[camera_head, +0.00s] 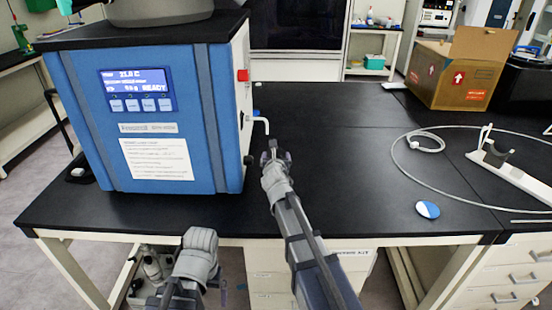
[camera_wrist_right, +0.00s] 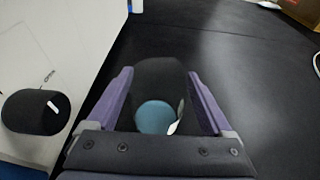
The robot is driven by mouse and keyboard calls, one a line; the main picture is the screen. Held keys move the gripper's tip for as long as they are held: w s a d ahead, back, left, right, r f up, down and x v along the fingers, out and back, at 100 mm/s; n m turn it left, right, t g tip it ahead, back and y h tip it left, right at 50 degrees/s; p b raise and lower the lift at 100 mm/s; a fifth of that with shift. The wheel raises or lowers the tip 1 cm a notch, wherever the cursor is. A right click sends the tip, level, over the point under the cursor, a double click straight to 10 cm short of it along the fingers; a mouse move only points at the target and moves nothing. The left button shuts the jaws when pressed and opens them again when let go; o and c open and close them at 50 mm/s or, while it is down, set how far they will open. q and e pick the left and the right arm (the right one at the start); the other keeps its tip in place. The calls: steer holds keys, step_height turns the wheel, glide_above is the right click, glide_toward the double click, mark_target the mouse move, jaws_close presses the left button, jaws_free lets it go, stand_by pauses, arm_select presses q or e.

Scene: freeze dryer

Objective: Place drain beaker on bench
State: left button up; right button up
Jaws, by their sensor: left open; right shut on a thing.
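My right gripper (camera_head: 270,152) is above the black bench top (camera_head: 345,190), just right of the blue freeze dryer (camera_head: 165,110). In the right wrist view its purple fingers (camera_wrist_right: 160,105) are on either side of a dark, see-through-looking form with a round teal patch and a small white mark. I take this form to be the drain beaker (camera_wrist_right: 155,117); its outline is unclear. I cannot tell whether it touches the bench. In the head view the gripper mostly hides it. My left gripper (camera_head: 198,243) is low, in front of the bench edge; its fingertips are hard to make out.
A white drain spout (camera_head: 262,122) sticks out of the dryer's right side. A black knob (camera_wrist_right: 35,110) shows in the wrist view. Tubing (camera_head: 400,165), a white stand (camera_head: 505,170), a blue-white disc (camera_head: 428,209) and a cardboard box (camera_head: 455,75) are to the right. The bench middle is clear.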

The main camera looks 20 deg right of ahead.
steer(key=shift+f, duration=0.2)
steer(key=o, duration=1.4)
steer(key=shift+c, duration=0.2)
steer(key=shift+r, duration=0.2)
steer(key=shift+s+r, duration=0.15)
steer(key=shift+s, duration=0.1)
steer(key=p+v, duration=0.3)
steer(key=v, duration=0.8)
steer(key=shift+s+a+p, duration=0.15)
steer(key=shift+s+p, duration=0.1)
steer(key=shift+p, duration=0.1)
steer(key=shift+w, duration=0.1)
